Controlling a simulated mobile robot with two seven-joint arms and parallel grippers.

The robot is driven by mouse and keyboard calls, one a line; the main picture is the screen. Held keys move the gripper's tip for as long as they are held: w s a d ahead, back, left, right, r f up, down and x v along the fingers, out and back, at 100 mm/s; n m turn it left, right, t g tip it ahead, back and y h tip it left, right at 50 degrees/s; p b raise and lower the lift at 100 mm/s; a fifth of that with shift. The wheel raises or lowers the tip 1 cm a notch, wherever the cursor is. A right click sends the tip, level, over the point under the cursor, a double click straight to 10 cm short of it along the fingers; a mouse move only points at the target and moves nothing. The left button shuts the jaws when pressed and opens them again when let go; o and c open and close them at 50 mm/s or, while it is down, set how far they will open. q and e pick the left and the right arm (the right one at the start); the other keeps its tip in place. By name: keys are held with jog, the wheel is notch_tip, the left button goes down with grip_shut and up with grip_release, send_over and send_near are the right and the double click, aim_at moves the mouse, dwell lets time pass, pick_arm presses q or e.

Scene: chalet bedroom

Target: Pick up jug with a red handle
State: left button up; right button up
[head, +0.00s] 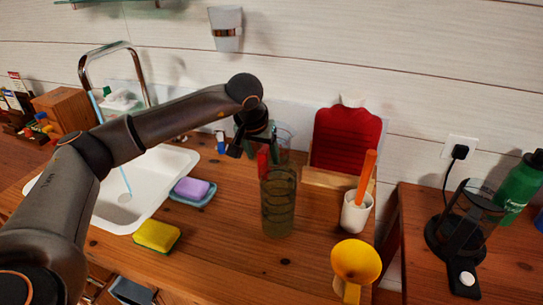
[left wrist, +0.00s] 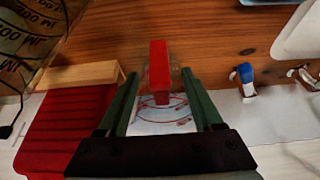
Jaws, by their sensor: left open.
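The jug with a red handle (head: 285,137) is clear and stands at the back of the wooden counter, partly hidden by my left gripper and a tall glass. Its red handle (left wrist: 159,72) shows in the left wrist view between the two green fingers, with the clear jug body around and below it. My left gripper (head: 254,151) is open, pointing down at the jug's handle side. In the left wrist view the fingers (left wrist: 160,76) stand either side of the handle, with a visible gap on both sides. My right gripper is not in view.
A tall graduated glass (head: 278,205) stands just in front of the jug. A sink (head: 150,190), sponges (head: 156,235) and a yellow funnel (head: 356,262) are around. Front-centre counter is clear.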

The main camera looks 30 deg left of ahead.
pick_arm(q)
jog(key=shift+x, duration=1.1)
grip_shut()
